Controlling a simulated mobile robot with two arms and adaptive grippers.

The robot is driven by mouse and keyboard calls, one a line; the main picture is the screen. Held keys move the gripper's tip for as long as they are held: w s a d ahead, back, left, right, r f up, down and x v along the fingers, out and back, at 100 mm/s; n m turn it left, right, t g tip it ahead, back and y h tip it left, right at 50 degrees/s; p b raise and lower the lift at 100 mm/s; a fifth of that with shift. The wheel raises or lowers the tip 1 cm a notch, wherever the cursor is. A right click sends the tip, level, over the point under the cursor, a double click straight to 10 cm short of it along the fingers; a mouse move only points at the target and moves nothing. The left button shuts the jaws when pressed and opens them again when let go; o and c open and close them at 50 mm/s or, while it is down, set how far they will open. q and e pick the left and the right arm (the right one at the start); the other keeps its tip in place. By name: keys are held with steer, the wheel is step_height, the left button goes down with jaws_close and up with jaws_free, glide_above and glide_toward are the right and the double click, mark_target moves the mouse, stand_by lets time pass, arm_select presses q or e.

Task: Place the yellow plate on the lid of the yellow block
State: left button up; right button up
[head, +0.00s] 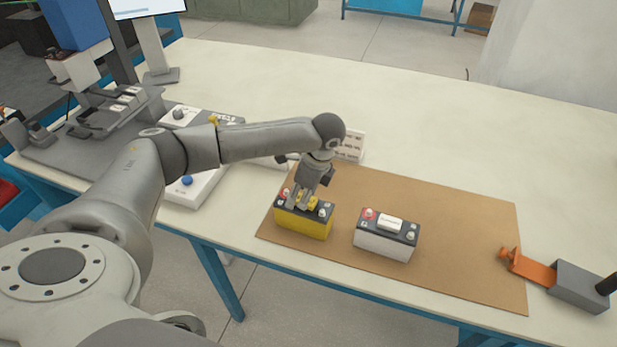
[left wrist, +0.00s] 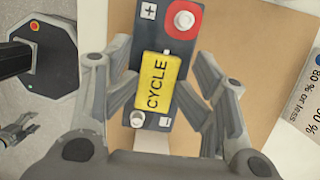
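The yellow block (head: 302,224) is a battery with a dark lid, upright on the brown mat. Its lid (left wrist: 160,123) shows a red terminal and a pale terminal in the left wrist view. The yellow plate (left wrist: 158,82), marked CYCLE, is over the middle of the lid between these terminals; it also shows in the head view (head: 312,203). My left gripper (head: 299,203) points down over the lid with its fingertips at the plate's two long edges, shut on it. Whether the plate touches the lid is hard to tell. My right gripper (left wrist: 22,132) shows small at the left wrist view's left edge.
A white battery (head: 384,243) with a white plate (head: 390,222) stands to the right on the mat (head: 460,235). An orange and grey tool (head: 550,275) lies at the right. A white printed sign (head: 350,145) stands behind my gripper. The back of the table is clear.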

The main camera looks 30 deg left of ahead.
mark_target(312, 201)
arm_select(q)
steer(key=b+v, duration=0.1)
steer(key=v, duration=1)
steer(key=shift+b, duration=0.35)
steer(key=shift+a, duration=0.1)
